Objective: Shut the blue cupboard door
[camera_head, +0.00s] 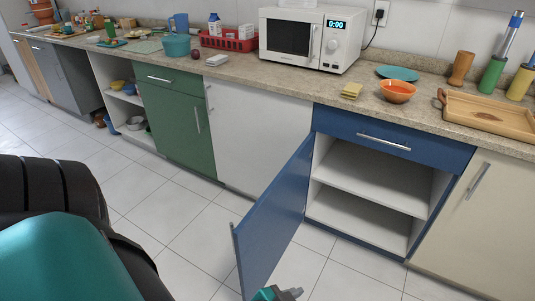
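The blue cupboard door (275,215) stands wide open, swung out toward me from the left side of the blue cupboard. A grey handle (236,238) shows at its free edge. Its lower end runs toward the bottom of the picture. The cupboard is open to view, with a white shelf (370,179) and nothing on it. A small teal and grey part of mine (275,293) shows at the bottom edge, by the door's lower end. I cannot tell which arm it belongs to or whether it touches the door. No gripper fingers can be made out.
A shut blue drawer (385,139) is above the opening. A white panel (258,140) is left of it, and a beige door (490,225) is right. The counter holds a microwave (312,38), an orange bowl (397,91) and a wooden tray (490,114). The tiled floor (190,235) is clear.

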